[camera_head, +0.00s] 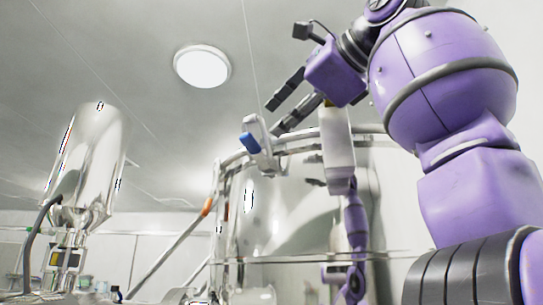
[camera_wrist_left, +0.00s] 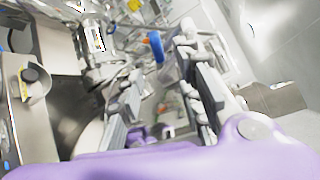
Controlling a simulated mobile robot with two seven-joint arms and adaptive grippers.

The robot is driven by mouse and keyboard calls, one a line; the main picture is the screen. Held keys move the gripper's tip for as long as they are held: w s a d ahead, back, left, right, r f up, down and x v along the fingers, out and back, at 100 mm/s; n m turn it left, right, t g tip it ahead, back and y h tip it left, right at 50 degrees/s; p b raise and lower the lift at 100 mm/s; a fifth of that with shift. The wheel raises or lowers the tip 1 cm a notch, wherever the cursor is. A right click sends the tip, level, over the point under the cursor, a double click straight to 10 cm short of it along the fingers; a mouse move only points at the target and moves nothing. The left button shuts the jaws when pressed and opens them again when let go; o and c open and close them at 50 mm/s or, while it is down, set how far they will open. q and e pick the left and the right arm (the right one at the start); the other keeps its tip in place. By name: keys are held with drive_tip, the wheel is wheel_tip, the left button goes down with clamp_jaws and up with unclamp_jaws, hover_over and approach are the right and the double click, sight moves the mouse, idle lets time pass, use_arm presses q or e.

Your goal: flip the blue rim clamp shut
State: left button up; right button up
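The blue rim clamp (camera_head: 250,143) sits on the rim of the large steel vessel (camera_head: 285,215) in the head view. Its pale lever stands up above the rim, with the blue part on its left side. In the wrist view the blue part (camera_wrist_left: 156,46) shows beyond the fingers, near the top middle. My left gripper (camera_head: 275,118) is above the rim, just right of and slightly above the clamp. Its two dark fingers are apart with nothing between them. The wrist view also shows the spread fingers (camera_wrist_left: 160,72). I see no clear contact with the clamp. My right gripper is not in view.
A shiny steel canister (camera_head: 90,150) on a stand is at the left. A pole with an orange part (camera_head: 207,206) leans beside the vessel. A yellow-black knob (camera_wrist_left: 30,74) shows at the left of the wrist view. The space above the clamp is open.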

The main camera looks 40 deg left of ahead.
sight(253, 138)
use_arm(q)
drive_tip(key=a, duration=0.5)
drive_tip(key=shift+s+a+f, duration=0.1)
drive_tip(key=shift+s+a, duration=0.05)
drive_tip(key=shift+s, duration=0.2)
drive_tip(key=x, duration=0.3)
drive_tip(key=w+x, duration=0.1)
drive_tip(key=x, duration=0.2)
drive_tip(key=shift+d+f+p, duration=0.1)
drive_tip(key=shift+d+p, duration=0.15)
drive_tip(key=shift+p, duration=0.1)
drive_tip(key=shift+a+f, duration=0.1)
drive_tip(key=shift+a, duration=0.5)
drive_tip(key=shift+w, duration=0.1)
drive_tip(key=shift+w, duration=0.1)
drive_tip(key=shift+d, duration=0.1)
drive_tip(key=shift+c, duration=0.6)
clamp_jaws()
